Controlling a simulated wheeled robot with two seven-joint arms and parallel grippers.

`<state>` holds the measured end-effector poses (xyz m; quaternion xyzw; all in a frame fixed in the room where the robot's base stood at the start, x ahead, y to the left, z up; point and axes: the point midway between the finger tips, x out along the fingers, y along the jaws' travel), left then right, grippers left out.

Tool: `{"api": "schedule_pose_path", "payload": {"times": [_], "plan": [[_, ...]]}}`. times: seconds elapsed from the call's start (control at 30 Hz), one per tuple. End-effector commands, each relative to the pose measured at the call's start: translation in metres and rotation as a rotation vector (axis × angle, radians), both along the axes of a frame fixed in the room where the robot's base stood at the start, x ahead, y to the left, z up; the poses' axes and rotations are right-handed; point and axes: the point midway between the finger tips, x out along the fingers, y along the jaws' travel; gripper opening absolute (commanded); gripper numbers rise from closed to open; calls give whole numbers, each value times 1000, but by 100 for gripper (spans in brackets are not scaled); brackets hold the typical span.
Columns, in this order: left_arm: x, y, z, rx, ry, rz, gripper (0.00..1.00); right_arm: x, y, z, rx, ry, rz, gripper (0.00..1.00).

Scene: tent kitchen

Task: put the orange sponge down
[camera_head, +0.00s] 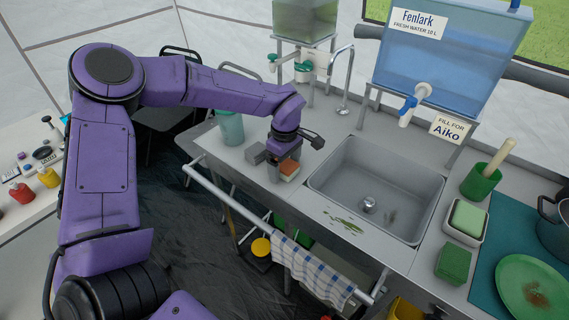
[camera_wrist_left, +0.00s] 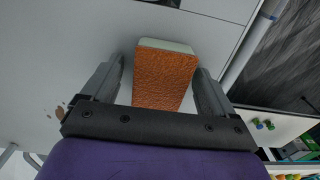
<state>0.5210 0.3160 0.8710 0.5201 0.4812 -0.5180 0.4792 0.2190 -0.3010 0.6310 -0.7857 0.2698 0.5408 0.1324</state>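The orange sponge (camera_head: 289,169), with a pale layer under its orange face, is at the counter's front left, by the sink. It also shows in the left wrist view (camera_wrist_left: 163,80). My left gripper (camera_head: 280,172) is low over the counter, with its fingers on both sides of the sponge. In the left wrist view (camera_wrist_left: 160,65) a strip of counter shows between the left finger and the sponge; the right finger is very close to it, and I cannot tell if they touch. The sponge seems to rest on the counter (camera_head: 238,158). My right gripper is not in view.
The sink (camera_head: 330,188) lies right of the sponge, with vegetable scraps (camera_head: 343,222) before it. A teal jar (camera_head: 230,127) stands behind left. A rail with a checked towel (camera_head: 315,270) runs along the front edge.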

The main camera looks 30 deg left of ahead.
Motion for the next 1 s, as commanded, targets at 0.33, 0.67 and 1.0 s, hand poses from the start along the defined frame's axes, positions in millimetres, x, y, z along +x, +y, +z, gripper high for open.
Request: {"api": "schedule_pose_path", "payload": {"times": [0.33, 0.67, 1.0], "plan": [[1, 0, 27, 0, -4, 1, 87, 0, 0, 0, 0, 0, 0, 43], [1, -1, 107, 1, -3, -1, 87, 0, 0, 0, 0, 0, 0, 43], [0, -1, 124, 0, 0, -1, 87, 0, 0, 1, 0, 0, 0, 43]]}}
